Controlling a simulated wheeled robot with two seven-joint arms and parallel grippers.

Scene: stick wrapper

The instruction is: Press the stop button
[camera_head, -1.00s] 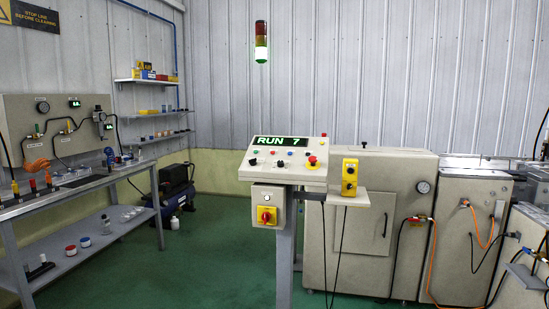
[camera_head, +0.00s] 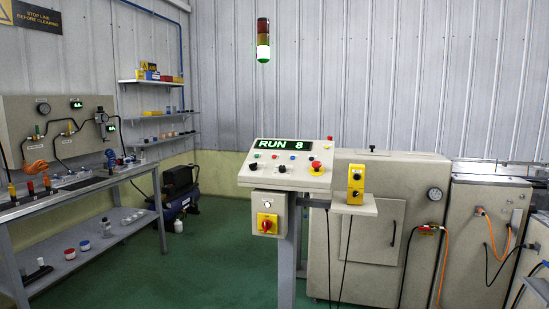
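The control panel (camera_head: 262,178) stands on a post near the middle of the head view, its sloped face toward me. Its green display (camera_head: 287,145) reads "RUN 8". Below the display are small coloured buttons and black knobs; their labels are too small to read. A red mushroom button on a yellow base (camera_head: 316,167) sits at the panel's right end. A red rotary switch on a yellow plate (camera_head: 267,224) is on the box below. Which button is the stop button cannot be read. Neither of my grippers is in view.
A yellow pendant box (camera_head: 355,184) stands on a small shelf (camera_head: 355,206) right of the panel. A large beige machine (camera_head: 375,240) stands behind. A workbench (camera_head: 90,190) is at left. A signal tower (camera_head: 263,40) glows green-white at its bottom. Green floor (camera_head: 205,255) is clear before the panel.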

